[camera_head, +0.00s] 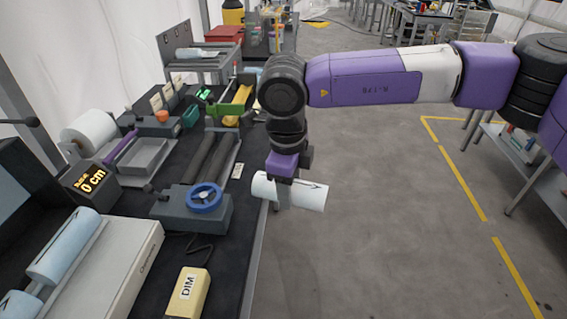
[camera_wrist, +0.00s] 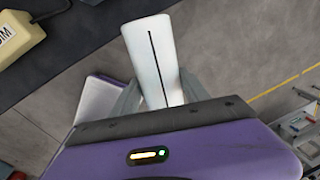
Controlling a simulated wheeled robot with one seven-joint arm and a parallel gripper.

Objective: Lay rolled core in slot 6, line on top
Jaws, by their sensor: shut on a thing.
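My gripper (camera_head: 284,180) is shut on a white rolled core (camera_head: 308,194), held roughly level in the air beside the right edge of the bench, above the floor. In the wrist view the core (camera_wrist: 148,46) sits between the fingers of my gripper (camera_wrist: 155,92), with a dark line running along its length on the side facing the camera. In the head view a dark mark shows near its right end. A pale box (camera_head: 128,262) at the lower left bears light blue rolls (camera_head: 64,245). No slot number is readable, so I cannot tell which slot is 6.
The floor (camera_head: 390,220) to the right is clear.

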